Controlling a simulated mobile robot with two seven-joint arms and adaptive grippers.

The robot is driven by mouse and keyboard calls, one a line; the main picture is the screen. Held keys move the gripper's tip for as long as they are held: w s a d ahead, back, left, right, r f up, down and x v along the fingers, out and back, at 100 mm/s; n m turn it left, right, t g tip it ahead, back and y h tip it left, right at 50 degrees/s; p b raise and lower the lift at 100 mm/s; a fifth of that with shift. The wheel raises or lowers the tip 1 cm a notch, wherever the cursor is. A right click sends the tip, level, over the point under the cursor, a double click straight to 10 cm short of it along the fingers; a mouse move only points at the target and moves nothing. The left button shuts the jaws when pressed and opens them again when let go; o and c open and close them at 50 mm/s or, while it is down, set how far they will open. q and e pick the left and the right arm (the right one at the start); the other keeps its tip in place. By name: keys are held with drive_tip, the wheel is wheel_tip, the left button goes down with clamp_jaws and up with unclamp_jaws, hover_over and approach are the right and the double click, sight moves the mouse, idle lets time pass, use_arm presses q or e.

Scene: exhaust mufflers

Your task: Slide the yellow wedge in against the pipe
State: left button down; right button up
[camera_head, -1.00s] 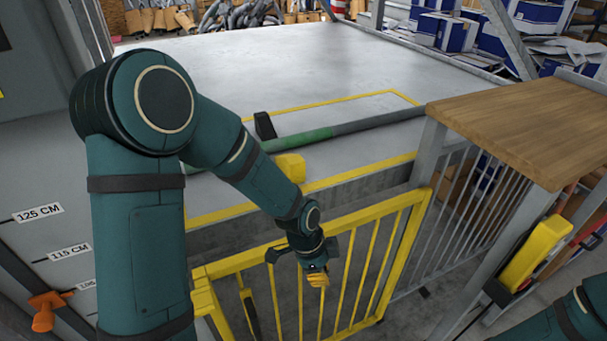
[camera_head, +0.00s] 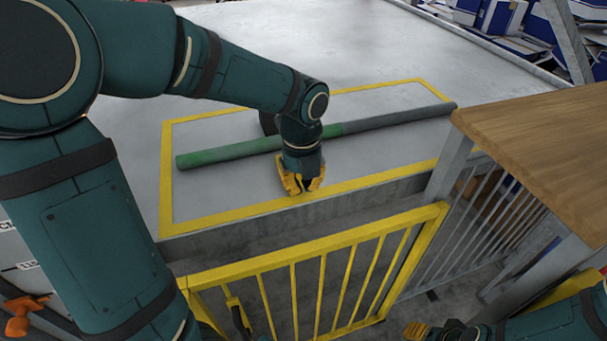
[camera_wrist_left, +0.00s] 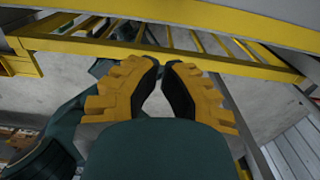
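A long pipe (camera_head: 390,119), green at its left end (camera_head: 228,152) and grey to the right, lies on the grey platform. A black wedge (camera_head: 267,122) stands at its far side, partly covered by my left arm. My left gripper (camera_head: 304,189) points down at the near side of the pipe, and in the left wrist view (camera_wrist_left: 161,64) its yellow, black-padded fingertips nearly meet with nothing seen between them. I cannot pick out the yellow wedge; it may be hidden by the yellow fingers. My right gripper (camera_head: 418,331) shows only partly at the bottom edge.
A yellow outline (camera_head: 166,185) frames the pipe area. A yellow gate (camera_head: 340,245) stands before the platform's near edge. A wooden tabletop (camera_head: 550,130) is at the right, with blue boxes (camera_head: 500,18) behind. The platform beyond the pipe is clear.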

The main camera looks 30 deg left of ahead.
sight(297, 199)
use_arm(q)
wheel_tip(297, 199, down, 7)
drive_tip(key=shift+w+f+b, duration=0.1)
drive_tip(key=shift+b, duration=0.4)
drive_tip(key=shift+w+a+r, duration=0.2)
drive_tip(key=shift+w+a, duration=0.7)
drive_tip(key=shift+a, duration=0.1)
drive_tip(key=shift+w+a, duration=0.45)
drive_tip(key=shift+a, duration=0.05)
drive_tip(key=shift+a, duration=0.1)
drive_tip(key=shift+w+a+p, duration=0.7)
drive_tip(key=shift+w+a, duration=0.4)
drive_tip(key=shift+a, duration=0.1)
drive_tip(key=shift+w+a, duration=0.2)
drive_tip(key=shift+d, duration=0.15)
